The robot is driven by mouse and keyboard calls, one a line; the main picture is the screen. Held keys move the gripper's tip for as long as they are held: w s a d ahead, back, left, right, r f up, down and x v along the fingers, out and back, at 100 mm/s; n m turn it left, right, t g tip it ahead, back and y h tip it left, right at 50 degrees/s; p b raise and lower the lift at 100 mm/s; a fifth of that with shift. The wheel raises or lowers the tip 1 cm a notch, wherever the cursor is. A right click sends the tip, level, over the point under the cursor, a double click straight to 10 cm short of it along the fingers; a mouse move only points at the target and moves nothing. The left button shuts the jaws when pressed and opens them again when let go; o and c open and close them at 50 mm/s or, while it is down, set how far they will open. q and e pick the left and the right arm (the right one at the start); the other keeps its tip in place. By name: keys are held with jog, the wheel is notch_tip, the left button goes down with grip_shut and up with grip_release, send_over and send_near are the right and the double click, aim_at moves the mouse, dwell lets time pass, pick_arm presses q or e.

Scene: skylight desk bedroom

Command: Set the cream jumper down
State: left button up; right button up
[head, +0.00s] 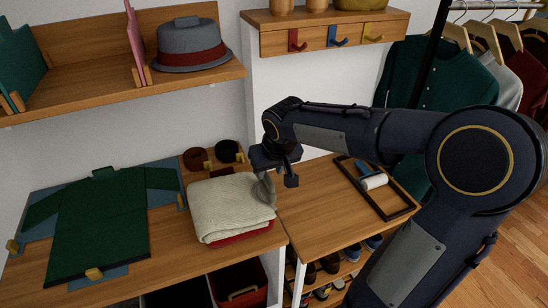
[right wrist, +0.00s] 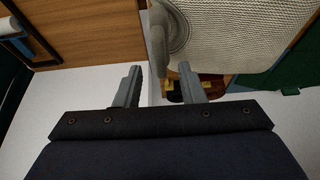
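The cream jumper (head: 230,205) lies folded on top of a red folded garment (head: 240,236) on the wooden desk, left of my right gripper. A grey rounded piece (head: 265,189) is at its right edge; I cannot tell if it is part of the jumper. In the right wrist view the jumper (right wrist: 240,35) fills the upper right, with the grey piece (right wrist: 172,28) at its near edge. My right gripper (head: 279,180) is just beside that edge. Its fingers (right wrist: 159,84) stand apart with nothing between them. My left gripper is not in view.
A green garment (head: 100,225) lies spread on a blue board at the left. Rolled belts (head: 227,151) sit behind the jumper. A dark frame with a white roller (head: 374,181) lies to the right. A shelf with a grey hat (head: 188,45) is above.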

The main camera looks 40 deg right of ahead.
jog(key=d+v, duration=0.1)
jog(key=v, duration=0.6)
jog(key=s+a+f+y, duration=0.2)
jog(key=s+a+f, duration=0.1)
jog(key=s+a, duration=0.3)
jog(key=s+a+f+n+t+y, duration=0.1)
jog(key=s+a+f, duration=0.3)
jog(key=s, duration=0.7)
jog(key=shift+s+a+f+y, duration=0.25)
jog(key=shift+a+y, duration=0.65)
jog(key=shift+a, duration=0.2)
